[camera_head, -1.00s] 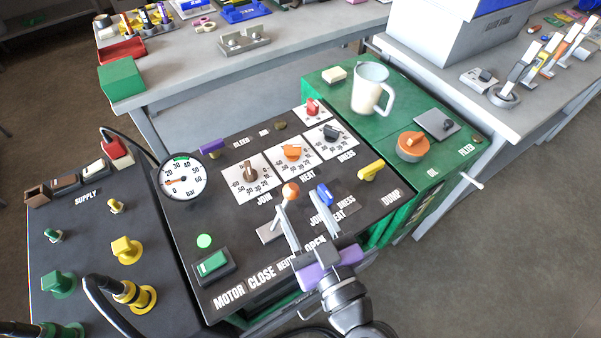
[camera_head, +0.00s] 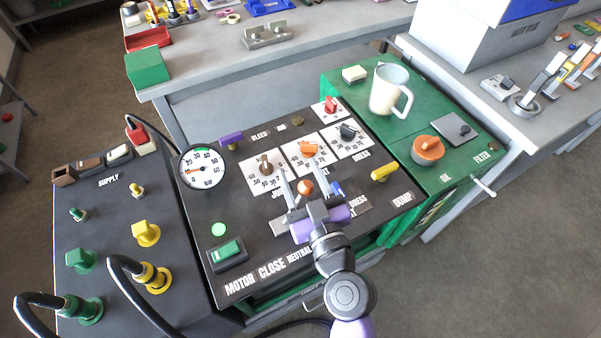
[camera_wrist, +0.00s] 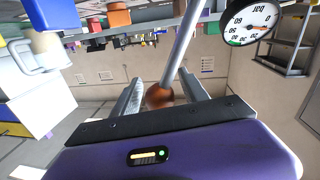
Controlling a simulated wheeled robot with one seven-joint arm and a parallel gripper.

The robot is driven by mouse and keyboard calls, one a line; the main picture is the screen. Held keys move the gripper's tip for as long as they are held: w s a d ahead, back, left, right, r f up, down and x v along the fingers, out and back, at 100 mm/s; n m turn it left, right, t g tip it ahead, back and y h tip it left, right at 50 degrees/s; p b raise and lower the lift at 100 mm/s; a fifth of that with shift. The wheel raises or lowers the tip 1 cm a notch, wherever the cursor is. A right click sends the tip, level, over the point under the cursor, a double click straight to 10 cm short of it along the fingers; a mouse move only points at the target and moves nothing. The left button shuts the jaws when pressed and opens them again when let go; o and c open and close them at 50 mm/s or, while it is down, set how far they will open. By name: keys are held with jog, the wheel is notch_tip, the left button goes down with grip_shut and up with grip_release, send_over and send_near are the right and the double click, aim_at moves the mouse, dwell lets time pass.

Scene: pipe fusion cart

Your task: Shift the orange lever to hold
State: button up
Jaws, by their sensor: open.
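The orange lever is a grey rod with an orange ball knob (camera_head: 305,187) on the black cart panel (camera_head: 207,205). My open gripper (camera_head: 308,177) is over the panel with the knob between its fingers. In the wrist view the knob (camera_wrist: 158,97) sits between the two open fingers (camera_wrist: 160,82), close to the palm, and the grey rod runs up from it. I cannot tell whether a finger touches the knob. The lever's base is partly hidden by my gripper. Labels CLOSE and NEUTRAL show in front; no readable hold label shows.
A blue-knobbed lever (camera_head: 336,188) stands just right of my gripper, partly hidden. Behind are several dials, including an orange one (camera_head: 308,149), and a pressure gauge (camera_head: 202,167).

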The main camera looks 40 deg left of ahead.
grip_shut()
dwell(1.3)
